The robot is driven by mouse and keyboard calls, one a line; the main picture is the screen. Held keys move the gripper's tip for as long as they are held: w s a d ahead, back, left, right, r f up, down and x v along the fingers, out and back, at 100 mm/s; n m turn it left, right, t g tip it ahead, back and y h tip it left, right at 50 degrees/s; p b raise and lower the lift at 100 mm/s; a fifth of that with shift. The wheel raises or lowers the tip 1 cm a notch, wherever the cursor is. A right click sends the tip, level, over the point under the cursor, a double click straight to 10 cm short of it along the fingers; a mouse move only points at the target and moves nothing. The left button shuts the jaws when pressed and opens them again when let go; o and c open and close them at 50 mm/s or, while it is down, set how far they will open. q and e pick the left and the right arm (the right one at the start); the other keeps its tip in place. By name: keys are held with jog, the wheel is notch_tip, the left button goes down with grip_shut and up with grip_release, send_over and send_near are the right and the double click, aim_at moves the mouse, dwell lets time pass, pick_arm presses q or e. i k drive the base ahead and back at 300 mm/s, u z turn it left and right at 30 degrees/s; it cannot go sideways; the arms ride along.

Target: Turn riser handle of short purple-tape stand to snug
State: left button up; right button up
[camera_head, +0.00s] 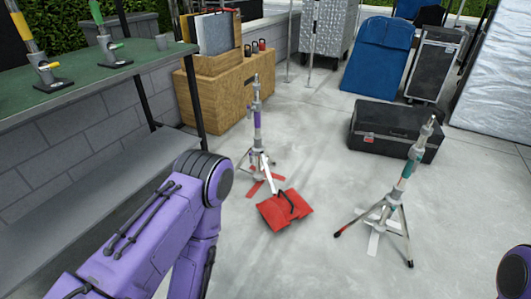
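The stand with purple tape (257,122) stands upright on the concrete floor left of centre. Its splayed legs (260,163) have red marks or pieces beneath them. Small grey handles or knobs stick out along its column, but they are too small to tell their turn or tightness. My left arm (165,235) reaches in from the lower left, in front of and apart from the stand. Its gripper is not visible. Only a bit of my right arm (515,272) shows at the lower right corner, and its gripper is out of view.
A red sandbag (287,208) lies by the stand's legs. A teal-tape stand (402,185) stands at right. A black case (395,134), wooden box (228,98) and blue padded covers (378,58) are behind. A green-topped bench (90,77) runs along the left.

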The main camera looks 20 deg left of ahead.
aim_at(248, 111)
jog(key=u, duration=0.65)
jog(key=i, duration=1.05)
jog(key=z, duration=0.2)
